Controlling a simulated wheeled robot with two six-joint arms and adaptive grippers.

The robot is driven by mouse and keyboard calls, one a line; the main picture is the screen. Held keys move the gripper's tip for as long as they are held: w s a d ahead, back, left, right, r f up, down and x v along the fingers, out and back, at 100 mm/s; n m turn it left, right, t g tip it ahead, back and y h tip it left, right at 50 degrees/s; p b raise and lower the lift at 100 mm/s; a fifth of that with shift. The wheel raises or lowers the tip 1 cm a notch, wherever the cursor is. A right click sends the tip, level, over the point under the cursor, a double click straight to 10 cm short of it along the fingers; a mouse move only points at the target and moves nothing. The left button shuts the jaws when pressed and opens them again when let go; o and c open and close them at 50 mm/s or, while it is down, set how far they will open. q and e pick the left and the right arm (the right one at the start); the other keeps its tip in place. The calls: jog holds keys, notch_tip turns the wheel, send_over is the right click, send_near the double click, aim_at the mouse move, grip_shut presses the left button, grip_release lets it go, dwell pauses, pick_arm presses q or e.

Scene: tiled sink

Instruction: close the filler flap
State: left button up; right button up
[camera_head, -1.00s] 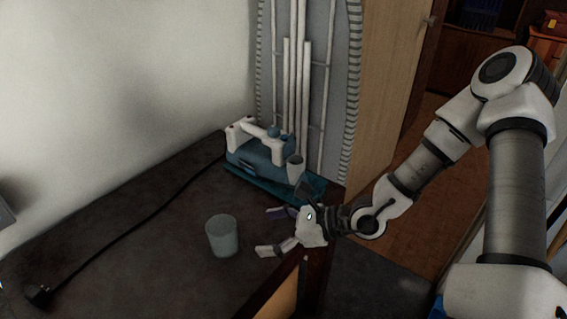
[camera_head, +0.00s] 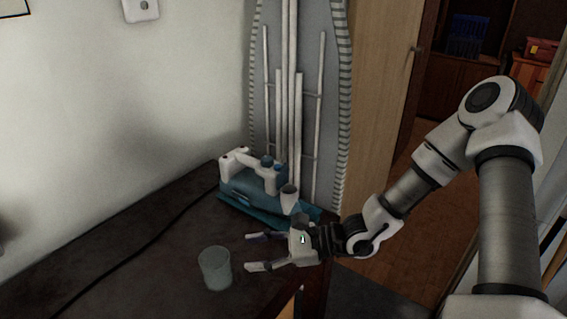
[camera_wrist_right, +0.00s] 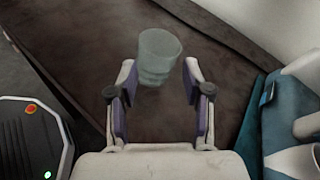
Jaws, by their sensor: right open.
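A teal and white iron-like appliance (camera_head: 250,186) stands on the dark countertop near the wall. A pale, round, grey-topped part (camera_head: 289,198) shows at its near right end; I cannot tell which part is the filler flap or how it sits. My right gripper (camera_head: 250,252) is open and empty, in front of the appliance and apart from it, its fingers pointing left. In the wrist view, the open fingers (camera_wrist_right: 160,78) frame a translucent cup (camera_wrist_right: 158,52) beyond the tips, and part of the appliance (camera_wrist_right: 262,115) shows at the right edge. My left gripper is not in view.
The cup (camera_head: 214,268) stands upright on the countertop (camera_head: 130,265), just left of the right fingertips. A dark cord (camera_head: 150,240) runs along the wall side. An ironing board (camera_head: 335,130) leans behind the appliance. The counter's right edge lies under the right wrist.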

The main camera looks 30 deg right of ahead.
jog(key=w+d+r+n+g+y+p, duration=0.1)
jog(key=w+d+r+n+g+p, duration=0.2)
jog(key=n, duration=0.7)
notch_tip(320, 180, up, 13)
jog(key=n+g+h+p, duration=0.6)
jog(key=n+h+p, duration=0.75)
jog(key=n, duration=0.35)
send_over(283, 175)
jog(key=shift+w+d+y, duration=0.15)
jog(key=shift+w+y, duration=0.05)
jog(key=shift+y, duration=0.05)
jog(key=shift+s+f, duration=0.1)
jog(key=shift+f, duration=0.05)
notch_tip(283, 175, down, 8)
jog(key=shift+f+p, duration=0.2)
jog(key=shift+p, duration=0.25)
grip_shut()
